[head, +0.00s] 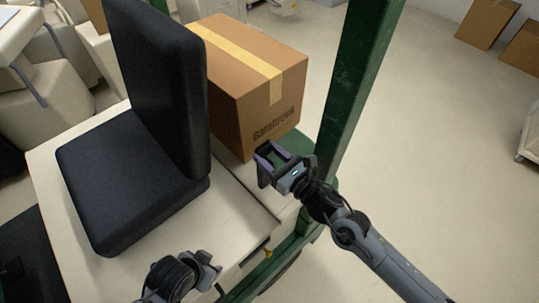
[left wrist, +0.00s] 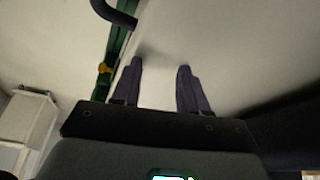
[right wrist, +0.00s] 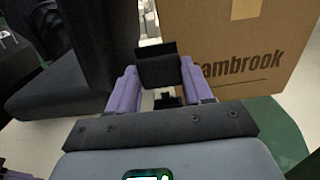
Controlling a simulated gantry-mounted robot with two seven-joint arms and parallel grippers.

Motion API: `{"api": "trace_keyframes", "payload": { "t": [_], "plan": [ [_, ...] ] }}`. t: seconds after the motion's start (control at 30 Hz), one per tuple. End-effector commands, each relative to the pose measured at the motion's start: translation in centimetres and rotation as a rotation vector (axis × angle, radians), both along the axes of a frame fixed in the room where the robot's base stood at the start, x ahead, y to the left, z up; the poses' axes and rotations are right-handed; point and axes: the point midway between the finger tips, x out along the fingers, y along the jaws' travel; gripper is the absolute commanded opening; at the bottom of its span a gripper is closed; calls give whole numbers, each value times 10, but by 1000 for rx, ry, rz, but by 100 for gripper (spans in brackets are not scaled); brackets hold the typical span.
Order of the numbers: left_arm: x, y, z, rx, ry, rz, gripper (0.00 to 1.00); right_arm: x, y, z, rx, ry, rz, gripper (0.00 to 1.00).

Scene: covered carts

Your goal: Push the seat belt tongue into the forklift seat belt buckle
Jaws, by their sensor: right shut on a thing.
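The black seat (head: 140,165) stands on a cream base (head: 65,138) in the head view. My right gripper (head: 270,158) is beside the seat's right side, in front of a carton. In the right wrist view its purple fingers are closed on a black block-like piece (right wrist: 158,70); I cannot tell whether this is the belt tongue or the buckle. A smaller dark piece (right wrist: 167,99) shows below it, between the fingers. My left gripper (head: 210,268) is low in front of the seat. In the left wrist view its fingers (left wrist: 160,68) are apart and empty over a cream surface. No belt strap is clearly visible.
A brown carton (head: 250,90) stands behind the right gripper. A green post (head: 358,70) rises just right of it. A small yellow part (head: 267,254) sits at the base's right edge. A curved black bar (left wrist: 115,14) is above the left fingers. Open floor lies at right.

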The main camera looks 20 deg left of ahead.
Motion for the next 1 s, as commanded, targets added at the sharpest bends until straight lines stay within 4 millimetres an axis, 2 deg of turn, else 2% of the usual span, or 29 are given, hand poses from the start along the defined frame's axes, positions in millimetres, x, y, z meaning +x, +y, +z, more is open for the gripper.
{"api": "trace_keyframes", "payload": {
  "t": [1.0],
  "plan": [
    [7,-2,-9,-9,-43,1,43,-1,1,-29,0,1,3,18]
  ]
}}
